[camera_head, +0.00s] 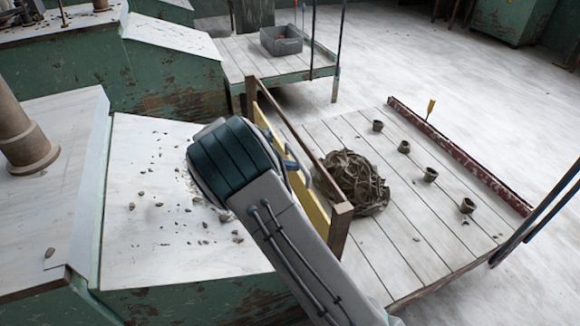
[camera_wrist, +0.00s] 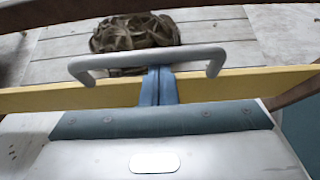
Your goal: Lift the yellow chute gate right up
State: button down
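The yellow chute gate (camera_head: 268,122) is a flat board in a brown wooden frame (camera_head: 341,212) across the chute. My arm hides part of it in the head view. It spans the wrist view (camera_wrist: 60,98) as a yellow strip. Its grey bar handle (camera_wrist: 110,61) stands out from it; a bit of the handle shows in the head view (camera_head: 301,168). My gripper (camera_wrist: 160,70) has its blue fingers pressed together, with only a thin line between them. The fingertips meet the middle of the handle's bar; whether they touch it or sit under it is unclear.
A heap of brown clay trimmings (camera_head: 355,183) lies on the planked platform (camera_head: 415,262) beyond the gate. Several small pots (camera_head: 404,147) stand there by a dark red edge rail (camera_head: 455,152). Crumbs lie on the pale chute top (camera_head: 150,245). A grey bin (camera_head: 281,41) is farther back.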

notch_tip(320, 180, up, 8)
jog(key=p, duration=0.6)
jog(key=shift+d+r, duration=0.1)
jog(key=shift+r, duration=0.15)
jog(key=shift+w+r+p, duration=0.3)
jog(key=shift+r, duration=0.25)
jog(key=shift+a+r+p, duration=0.2)
jog(key=shift+a+p, duration=0.1)
jog(key=shift+p, duration=0.1)
jog(key=p, duration=0.5)
send_near(302, 141)
jog(key=s+a, duration=0.2)
jog(key=a, duration=0.2)
jog(key=shift+d, duration=0.2)
